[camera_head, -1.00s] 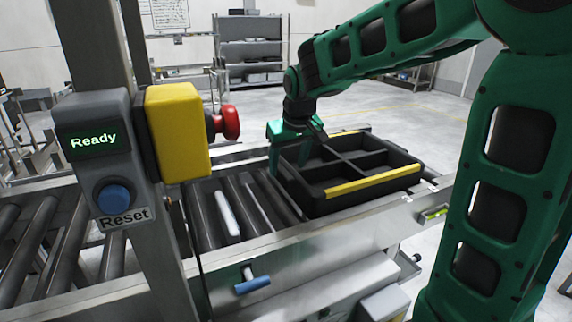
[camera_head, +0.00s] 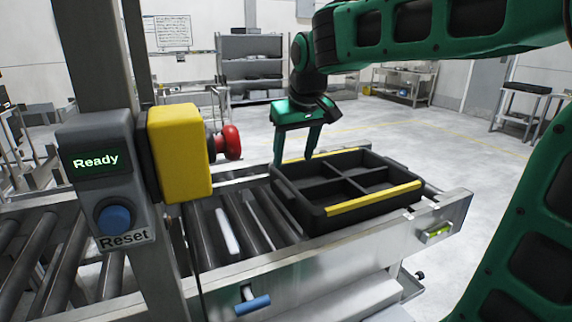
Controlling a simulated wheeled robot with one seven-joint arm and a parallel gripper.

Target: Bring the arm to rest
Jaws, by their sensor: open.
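My green arm reaches in from the right of the head view. My gripper (camera_head: 296,160) points down with its dark green fingers apart, open and empty. It hangs over the far left part of a black divided tray (camera_head: 310,221) with yellow-edged handles. I cannot tell the exact gap between the fingertips and the tray's rim. The tray sits on the right end of the roller conveyor, and the compartments I can see look empty.
A post at left carries a "Ready" display (camera_head: 95,161), a blue Reset button (camera_head: 114,219) and a yellow box (camera_head: 180,153) with a red stop knob (camera_head: 228,142). A blue-handled lever (camera_head: 252,305) juts from the conveyor front. Open floor lies behind and right.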

